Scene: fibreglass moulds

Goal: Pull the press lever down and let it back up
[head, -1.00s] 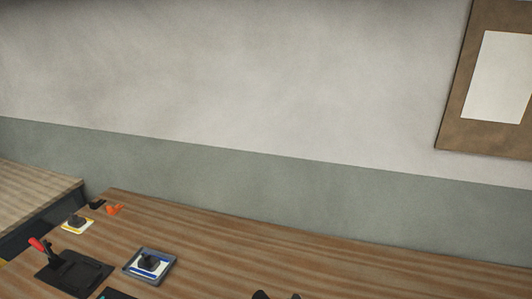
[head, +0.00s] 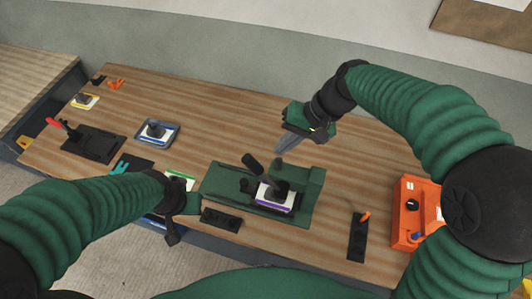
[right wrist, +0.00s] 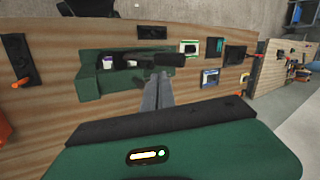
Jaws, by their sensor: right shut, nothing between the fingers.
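The green press (head: 222,180) stands in the middle of the bench, with a dark lever (head: 252,163) slanting up from it. A white block with a purple band (head: 275,197) sits on the press under a dark part. The press also shows in the right wrist view (right wrist: 90,84), where my fingertips partly overlap the dark lever. My right gripper (head: 281,146) is shut and empty, above and behind the press, apart from the lever in the head view. My left gripper (head: 172,236) hangs at the bench's front edge, left of the press; its jaw gap is unclear.
An orange box (head: 405,228) and a black plate with an orange-tipped switch (head: 357,237) are at the right. A black plate with a red-handled lever (head: 92,144) and a grey-blue tray (head: 172,128) are at the left. The bench behind the press is clear.

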